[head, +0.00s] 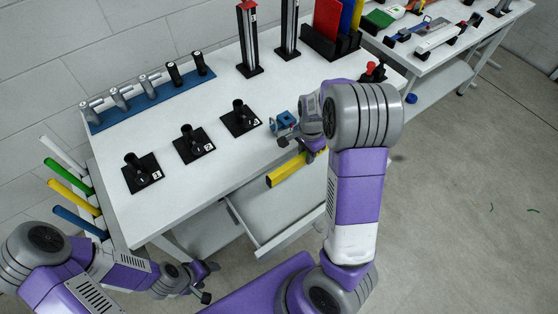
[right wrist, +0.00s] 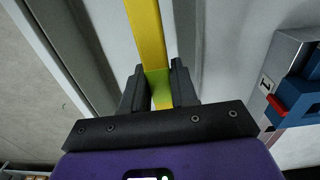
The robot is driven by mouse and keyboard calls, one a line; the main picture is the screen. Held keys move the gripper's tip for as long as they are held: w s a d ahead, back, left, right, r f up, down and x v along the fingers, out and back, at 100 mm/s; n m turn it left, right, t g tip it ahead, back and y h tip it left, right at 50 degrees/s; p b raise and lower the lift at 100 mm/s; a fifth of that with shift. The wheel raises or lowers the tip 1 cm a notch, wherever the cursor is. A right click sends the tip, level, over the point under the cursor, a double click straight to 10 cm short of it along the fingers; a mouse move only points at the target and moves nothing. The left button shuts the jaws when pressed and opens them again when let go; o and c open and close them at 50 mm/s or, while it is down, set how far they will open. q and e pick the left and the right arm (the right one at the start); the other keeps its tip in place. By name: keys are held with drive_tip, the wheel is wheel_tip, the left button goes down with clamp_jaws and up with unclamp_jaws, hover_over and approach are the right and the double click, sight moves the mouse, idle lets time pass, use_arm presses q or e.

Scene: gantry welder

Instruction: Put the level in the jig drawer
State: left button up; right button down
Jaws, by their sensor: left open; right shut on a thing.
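The level is a long yellow bar (head: 285,170) in the head view, held near the table's front edge above the open drawer. My right gripper (head: 312,152) is shut on it, partly hidden by my own arm. In the right wrist view the level (right wrist: 147,32) runs away from between the two black fingers (right wrist: 158,88). The jig drawer (head: 290,239) is pulled out from under the table top, and its visible inside looks empty. My left gripper (head: 207,282) is open and empty, low at the left in front of the table.
Three black numbered stands (head: 193,145) and a blue rack (head: 150,98) of grey and black tools stand on the white table (head: 145,212). A blue clamp-like piece (head: 284,123) is close to my right gripper. Coloured tubes (head: 70,187) stick out at the table's left end.

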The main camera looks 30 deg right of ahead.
drive_tip(key=shift+s+d+f, duration=0.1)
drive_tip(key=shift+d+f, duration=0.15)
drive_tip(key=shift+f, duration=0.05)
drive_tip(key=f+b, duration=0.1)
drive_tip(key=f, duration=0.1)
drive_tip(key=f+b, duration=0.1)
drive_tip(key=shift+s+f, duration=0.2)
drive_tip(key=shift+f, duration=0.2)
wheel_tip(320, 180, down, 6)
drive_tip(key=shift+r+b, duration=0.15)
drive_tip(key=shift+b, duration=1.05)
drive_tip(key=shift+r, duration=0.1)
drive_tip(key=c, duration=1.3)
unclamp_jaws()
drive_tip(key=shift+c, duration=0.2)
drive_tip(key=o, duration=0.5)
drive_tip(key=shift+c, duration=0.2)
